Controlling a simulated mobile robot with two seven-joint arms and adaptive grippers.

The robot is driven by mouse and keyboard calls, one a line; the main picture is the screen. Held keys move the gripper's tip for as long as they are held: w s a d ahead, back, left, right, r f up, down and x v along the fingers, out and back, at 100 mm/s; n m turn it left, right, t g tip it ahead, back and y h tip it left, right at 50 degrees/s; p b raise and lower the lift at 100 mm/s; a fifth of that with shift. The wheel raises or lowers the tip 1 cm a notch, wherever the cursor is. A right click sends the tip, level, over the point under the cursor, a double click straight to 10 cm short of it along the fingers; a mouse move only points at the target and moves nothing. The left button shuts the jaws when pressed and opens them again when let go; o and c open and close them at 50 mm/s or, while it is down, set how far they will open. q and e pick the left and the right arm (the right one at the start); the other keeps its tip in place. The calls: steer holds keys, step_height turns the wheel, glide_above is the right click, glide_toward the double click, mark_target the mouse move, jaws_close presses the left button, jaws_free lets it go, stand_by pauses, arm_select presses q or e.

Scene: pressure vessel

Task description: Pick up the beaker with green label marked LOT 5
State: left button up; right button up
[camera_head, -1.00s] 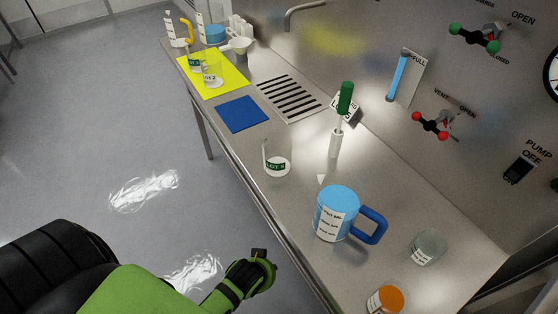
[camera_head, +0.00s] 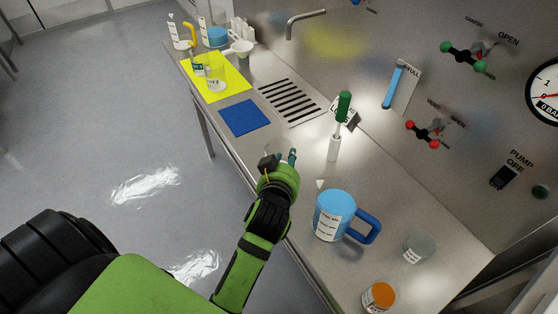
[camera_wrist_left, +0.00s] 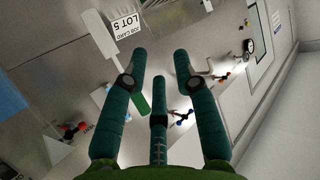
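I cannot make out the beaker there. A job card reading LOT 5 (camera_wrist_left: 124,22) shows beyond the fingers. My right gripper is not in view.
A white stand with a green-handled tool (camera_head: 344,106) stands behind the hand. A blue jug (camera_head: 333,214), a clear beaker (camera_head: 419,248) and an orange-lidded jar (camera_head: 379,297) stand to the right. A blue mat (camera_head: 244,117) and a yellow mat (camera_head: 231,87) with labelled glassware lie left.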

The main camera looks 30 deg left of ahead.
mark_target(276, 145)
arm_select(q)
steer(key=p+x, duration=0.1)
steer(key=x, duration=0.2)
steer(key=p+x, duration=0.1)
steer(key=x, duration=0.1)
steer(key=shift+w+d+f, duration=0.15)
steer(key=shift+w+f, duration=0.15)
steer(key=shift+w, duration=0.05)
steer(key=shift+w+f, duration=0.15)
steer(key=shift+w, duration=0.05)
jaws_close()
